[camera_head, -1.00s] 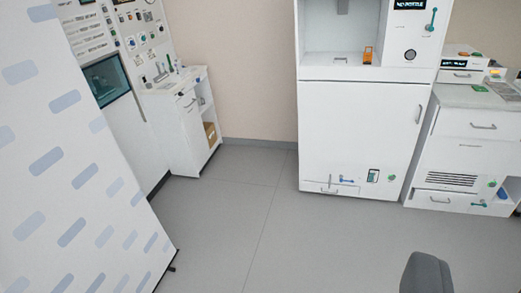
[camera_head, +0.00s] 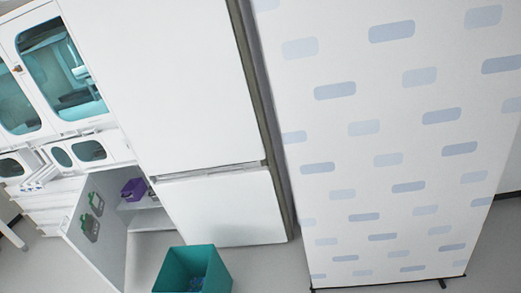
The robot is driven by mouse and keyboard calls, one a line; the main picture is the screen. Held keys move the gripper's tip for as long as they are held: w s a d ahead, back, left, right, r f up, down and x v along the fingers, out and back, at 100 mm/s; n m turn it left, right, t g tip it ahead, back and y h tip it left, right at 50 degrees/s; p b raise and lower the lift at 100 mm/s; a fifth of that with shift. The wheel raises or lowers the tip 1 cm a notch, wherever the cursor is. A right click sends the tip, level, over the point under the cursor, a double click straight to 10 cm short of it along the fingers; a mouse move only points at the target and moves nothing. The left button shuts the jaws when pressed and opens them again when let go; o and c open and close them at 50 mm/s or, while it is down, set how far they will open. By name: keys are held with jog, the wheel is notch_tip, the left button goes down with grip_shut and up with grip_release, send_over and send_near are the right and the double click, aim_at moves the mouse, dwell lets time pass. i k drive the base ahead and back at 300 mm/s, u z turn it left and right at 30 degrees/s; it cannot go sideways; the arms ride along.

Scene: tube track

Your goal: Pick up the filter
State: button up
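I cannot make out a filter anywhere in this view. My gripper is not in the picture, so its fingers and anything between them are hidden. A purple box (camera_head: 134,189) sits on a shelf inside a low cabinet at the lower left. The cabinet's door (camera_head: 97,227) stands open and has green-trimmed fittings on its face. I cannot tell what else the cabinet holds.
A teal bin (camera_head: 192,270) with something bluish inside stands on the floor at the bottom. A tall white fridge-like cabinet (camera_head: 170,85) stands behind it. A patterned white screen (camera_head: 385,130) blocks the right side. Glass-fronted units (camera_head: 62,75) line the left.

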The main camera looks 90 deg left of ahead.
aim_at(88, 223)
jog(key=u, duration=1.2)
jog(key=i, duration=0.1)
jog(key=u, duration=2.9)
jog(key=i, duration=1.1)
jog(key=u, duration=0.55)
jog(key=i, duration=1.1)
jog(key=u, duration=0.25)
jog(key=i, duration=1.3)
jog(key=z, duration=0.6)
